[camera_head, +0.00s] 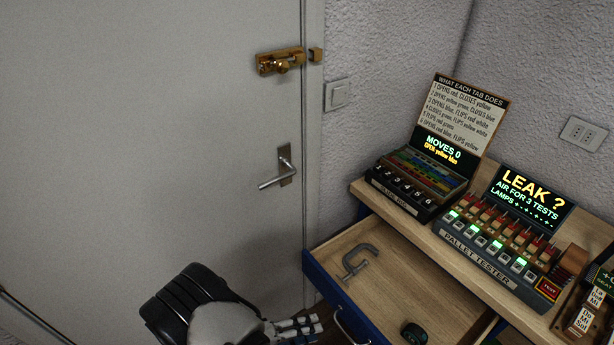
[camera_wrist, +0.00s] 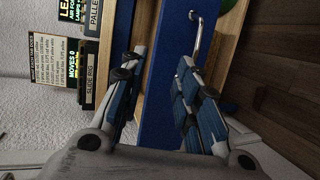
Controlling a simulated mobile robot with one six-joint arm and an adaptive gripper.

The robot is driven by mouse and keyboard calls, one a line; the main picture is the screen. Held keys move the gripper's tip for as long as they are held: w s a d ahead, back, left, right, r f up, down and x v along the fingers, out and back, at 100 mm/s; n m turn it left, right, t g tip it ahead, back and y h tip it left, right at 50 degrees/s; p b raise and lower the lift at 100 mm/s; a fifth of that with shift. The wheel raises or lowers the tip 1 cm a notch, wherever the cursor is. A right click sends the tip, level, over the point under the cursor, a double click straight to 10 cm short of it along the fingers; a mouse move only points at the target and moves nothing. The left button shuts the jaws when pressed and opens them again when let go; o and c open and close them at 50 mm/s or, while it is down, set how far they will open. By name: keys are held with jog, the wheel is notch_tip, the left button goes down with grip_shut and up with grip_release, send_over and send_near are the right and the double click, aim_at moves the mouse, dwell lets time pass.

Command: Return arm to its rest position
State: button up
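My gripper (camera_head: 300,326) is at the bottom of the head view, low in front of the door and left of the open drawer (camera_head: 398,262). In the wrist view my gripper (camera_wrist: 160,60) has its two fingers spread apart. Nothing is held between them. The blue front of the drawer (camera_wrist: 163,95) shows behind the gap, with its metal handle (camera_wrist: 200,35) beyond the right finger. I cannot tell the exact distance from the fingers to the drawer front. My arm is folded low in the head view, partly cut off by the frame's lower edge.
A grey C-clamp (camera_head: 358,260) and a dark rounded object (camera_head: 413,333) lie in the drawer. The slide rig (camera_head: 415,185) and pallet tester (camera_head: 490,250) stand on the desk (camera_head: 372,196). The door (camera_head: 150,130), with handle (camera_head: 283,170) and brass bolt (camera_head: 280,61), is shut.

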jog(key=d+r+m+g+y, duration=0.2)
jog(key=d+r+g+y, duration=0.15)
jog(key=r, duration=0.75)
jog(key=d+r+m+g+y, duration=0.2)
jog(key=d+r+g+y, duration=0.15)
jog(key=r, duration=0.85)
jog(key=s+d+r+t+y, duration=0.3)
jog(key=s+r, duration=0.3)
jog(key=r, duration=0.1)
jog(key=s+d+r+t+y, duration=0.3)
jog(key=s+d+r, duration=0.1)
jog(key=s+r, duration=0.2)
jog(key=shift+s+r+m+t+y, duration=0.3)
jog(key=shift+r+t+y, duration=0.1)
